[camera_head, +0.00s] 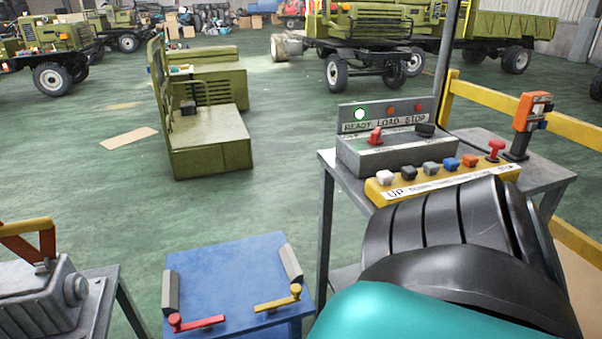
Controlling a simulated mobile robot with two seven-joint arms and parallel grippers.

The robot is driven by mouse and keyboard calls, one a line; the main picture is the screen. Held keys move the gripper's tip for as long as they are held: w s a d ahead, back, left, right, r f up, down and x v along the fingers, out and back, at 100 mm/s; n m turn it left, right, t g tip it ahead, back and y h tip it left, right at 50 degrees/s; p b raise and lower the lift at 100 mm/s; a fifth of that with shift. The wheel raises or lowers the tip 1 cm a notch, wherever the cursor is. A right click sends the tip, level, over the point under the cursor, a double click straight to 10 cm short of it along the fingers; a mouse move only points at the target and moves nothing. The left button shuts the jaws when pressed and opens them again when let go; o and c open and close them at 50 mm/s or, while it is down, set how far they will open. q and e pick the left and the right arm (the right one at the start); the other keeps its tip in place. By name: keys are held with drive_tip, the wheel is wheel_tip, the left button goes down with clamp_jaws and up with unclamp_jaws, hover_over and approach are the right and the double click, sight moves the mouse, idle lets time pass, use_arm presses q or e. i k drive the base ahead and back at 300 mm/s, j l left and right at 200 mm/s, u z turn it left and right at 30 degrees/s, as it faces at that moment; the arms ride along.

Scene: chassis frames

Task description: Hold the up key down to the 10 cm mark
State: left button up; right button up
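A yellow key bar (440,188) lies along the front of a grey control stand on the right. Its leftmost key is the white up key (386,177), with "UP" printed below it. Dark, grey, blue and orange keys follow to the right, then a red mushroom button (495,147). Nothing is seen touching the up key. I cannot tell whether it is pressed. My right arm, black ribbed and teal, fills the lower right in front of the stand. Neither gripper shows. I cannot make out a 10 cm mark.
Behind the bar, a grey box (375,157) has a red lever; its READY lamp (360,114) glows green. An orange handset (531,111) stands at right. A blue table (228,280) with red and yellow cranks is at front. Trucks (370,35) stand behind; green floor between is mostly clear.

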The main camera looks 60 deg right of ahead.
sight(385, 178)
drive_tip(key=z, duration=2.95)
